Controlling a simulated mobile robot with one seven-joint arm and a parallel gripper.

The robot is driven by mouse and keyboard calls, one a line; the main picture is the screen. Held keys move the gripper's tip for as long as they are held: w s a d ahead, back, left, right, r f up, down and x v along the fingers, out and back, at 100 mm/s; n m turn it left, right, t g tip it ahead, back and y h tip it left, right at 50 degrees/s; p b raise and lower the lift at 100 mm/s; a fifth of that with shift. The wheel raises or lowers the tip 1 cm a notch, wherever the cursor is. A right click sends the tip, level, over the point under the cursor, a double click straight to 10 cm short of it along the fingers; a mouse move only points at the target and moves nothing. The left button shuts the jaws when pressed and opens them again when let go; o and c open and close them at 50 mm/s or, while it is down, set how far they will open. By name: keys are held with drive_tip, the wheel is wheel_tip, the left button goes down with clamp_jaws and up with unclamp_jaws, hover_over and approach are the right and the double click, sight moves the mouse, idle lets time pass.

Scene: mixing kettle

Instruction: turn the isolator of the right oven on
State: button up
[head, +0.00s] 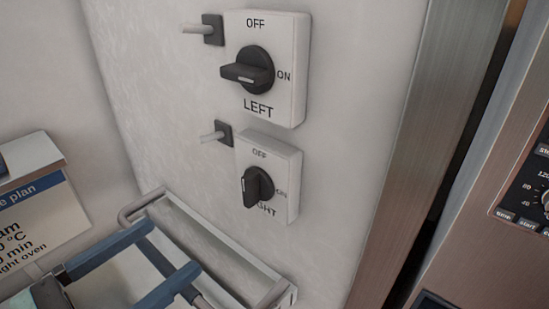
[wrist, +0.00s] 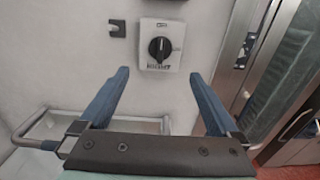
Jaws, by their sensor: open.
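The right oven's isolator (head: 267,177) is the lower white box on the wall, its lettering partly covered by its black knob (head: 257,187). The knob's grip stands upright, in line with OFF and across from ON. The isolator also shows ahead in the wrist view (wrist: 175,30), with the knob (wrist: 160,48) upright between and beyond the fingertips. My gripper (head: 174,247) has blue fingers and is open and empty, below and left of the isolator in the head view. In the wrist view my gripper (wrist: 160,75) is apart from the knob.
The LEFT isolator (head: 290,70) is directly above, its knob lying level toward ON. Dark brackets with pale pegs (head: 224,134) stick out left of both boxes. A metal-railed tray (head: 215,235) is below. A steel oven (head: 500,250) stands right; a plan sign (head: 35,225) is left.

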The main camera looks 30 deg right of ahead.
sight(244, 191)
drive_tip(key=p+x, duration=0.4)
drive_tip(key=x, duration=0.8)
drive_tip(key=shift+d+r, duration=0.1)
drive_tip(key=shift+d, duration=0.1)
drive_tip(key=shift+d+b, duration=0.1)
drive_tip(key=shift+b, duration=0.2)
